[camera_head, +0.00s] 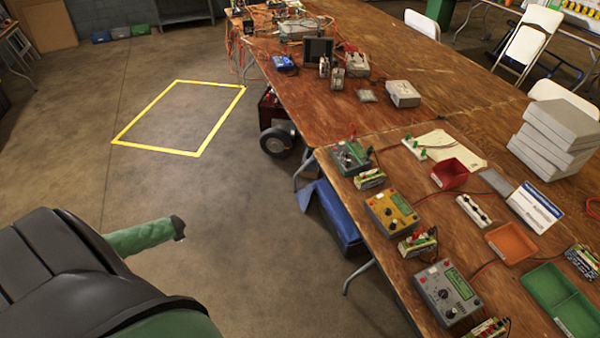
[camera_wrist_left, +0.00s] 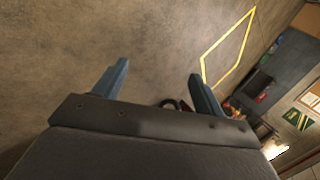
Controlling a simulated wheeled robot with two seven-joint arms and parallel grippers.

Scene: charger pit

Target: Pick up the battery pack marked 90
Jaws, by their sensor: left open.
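Several battery packs with light green and white labels lie on the wooden table in the head view. One is beside the green charger (camera_head: 370,179), one beside the yellow charger (camera_head: 418,242), one beside the grey charger (camera_head: 486,328), and another is at the right edge (camera_head: 581,261). Their markings are too small to read, so I cannot tell which one is marked 90. In the left wrist view my left gripper (camera_wrist_left: 160,86) has its two blue fingers apart with nothing between them. It faces the floor, away from the table. My right gripper is not in view.
The long wooden table (camera_head: 440,95) carries chargers, red, orange (camera_head: 511,243) and green trays (camera_head: 562,301), wires and a stack of grey boxes (camera_head: 556,138). A blue bin (camera_head: 338,215) stands below its edge. Open floor with a yellow taped rectangle (camera_head: 160,94) lies left.

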